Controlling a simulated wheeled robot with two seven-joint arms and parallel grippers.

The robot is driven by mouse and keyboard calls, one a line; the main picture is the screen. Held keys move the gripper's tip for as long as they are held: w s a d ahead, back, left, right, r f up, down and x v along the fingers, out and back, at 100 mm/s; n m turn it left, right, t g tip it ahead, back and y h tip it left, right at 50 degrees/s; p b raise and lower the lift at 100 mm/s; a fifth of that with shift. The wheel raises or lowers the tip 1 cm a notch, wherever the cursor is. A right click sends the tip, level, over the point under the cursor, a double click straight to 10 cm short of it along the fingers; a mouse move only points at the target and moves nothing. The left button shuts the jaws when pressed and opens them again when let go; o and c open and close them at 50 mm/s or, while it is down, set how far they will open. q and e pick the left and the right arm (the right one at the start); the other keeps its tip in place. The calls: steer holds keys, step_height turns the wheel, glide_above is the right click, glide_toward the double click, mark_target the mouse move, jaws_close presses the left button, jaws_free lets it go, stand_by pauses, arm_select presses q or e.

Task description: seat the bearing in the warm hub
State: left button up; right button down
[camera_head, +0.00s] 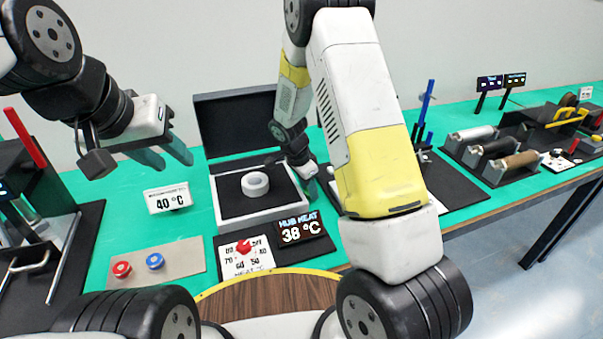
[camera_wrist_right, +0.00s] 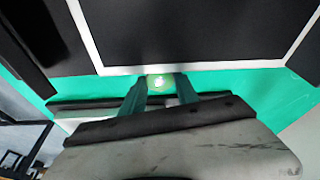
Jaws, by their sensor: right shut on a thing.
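A pale grey ring (camera_head: 255,184), which looks like the hub, lies on the black floor of a white-rimmed box (camera_head: 228,226) in the head view. The "HUB HEAT" display (camera_head: 302,229) reads 38 °C. My right gripper (camera_head: 311,185) is low at the box's right side. In the right wrist view, its fingers close on a small pale, greenish thing (camera_wrist_right: 160,82) beside the white rim; I cannot tell whether this is the bearing. My left gripper (camera_head: 168,158) is open and empty above the green table, left of the box.
A black raised panel (camera_head: 236,122) stands behind the box. A 40 °C sign (camera_head: 170,198), a red knob on a dial (camera_head: 244,246), and red (camera_head: 121,269) and blue (camera_head: 155,261) buttons are nearby. Racks with rollers (camera_head: 512,163) stand right.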

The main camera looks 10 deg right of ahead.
steer(key=shift+f, duration=0.1)
steer(key=c, duration=0.9)
jaws_free()
